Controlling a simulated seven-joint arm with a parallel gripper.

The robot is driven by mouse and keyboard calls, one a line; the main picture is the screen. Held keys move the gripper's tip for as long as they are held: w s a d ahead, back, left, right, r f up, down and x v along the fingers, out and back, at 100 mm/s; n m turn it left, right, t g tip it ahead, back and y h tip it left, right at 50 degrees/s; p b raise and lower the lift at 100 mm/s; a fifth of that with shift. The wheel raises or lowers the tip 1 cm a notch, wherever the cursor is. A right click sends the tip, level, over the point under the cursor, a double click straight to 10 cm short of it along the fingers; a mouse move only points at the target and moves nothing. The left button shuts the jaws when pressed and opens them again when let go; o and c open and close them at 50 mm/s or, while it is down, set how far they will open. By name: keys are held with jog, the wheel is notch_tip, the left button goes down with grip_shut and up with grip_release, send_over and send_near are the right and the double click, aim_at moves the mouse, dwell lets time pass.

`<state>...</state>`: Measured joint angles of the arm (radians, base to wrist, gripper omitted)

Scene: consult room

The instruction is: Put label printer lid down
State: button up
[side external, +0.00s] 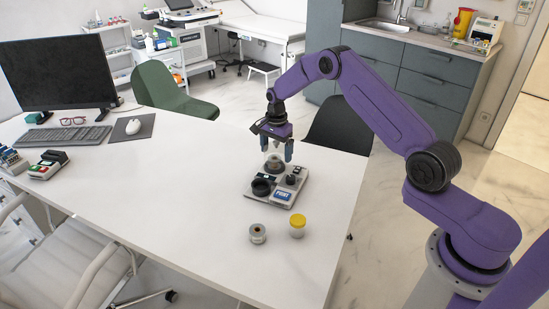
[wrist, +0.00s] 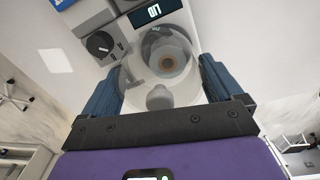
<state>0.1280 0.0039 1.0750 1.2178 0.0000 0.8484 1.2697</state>
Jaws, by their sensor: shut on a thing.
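The label printer (side external: 268,193) sits on the white desk near its right end, with a blue PRINT label on its front and a dark round part on its left. Its lid (side external: 273,162) is a clear, see-through dome standing above the back of the printer. In the wrist view the lid (wrist: 133,75) lies between the two blue fingers, and a roll with a brown core (wrist: 166,62) shows through or beside it. My gripper (side external: 275,155) is over the printer, pointing down, shut on the lid. Whether the lid touches the printer body is unclear.
A grey roll (side external: 257,233) and a yellow-lidded jar (side external: 297,225) stand in front of the printer. A mouse (side external: 133,126), keyboard (side external: 67,136) and monitor (side external: 58,75) are farther left. The desk between is clear. A dark chair (side external: 339,127) stands behind.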

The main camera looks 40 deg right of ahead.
jog(key=shift+w+f, duration=0.25)
jog(key=shift+f, duration=0.1)
jog(key=shift+w+f, duration=0.15)
jog(key=shift+f, duration=0.65)
jog(key=shift+w+f, duration=0.1)
jog(key=shift+f, duration=0.65)
jog(key=shift+f, duration=0.2)
jog(key=o, duration=0.7)
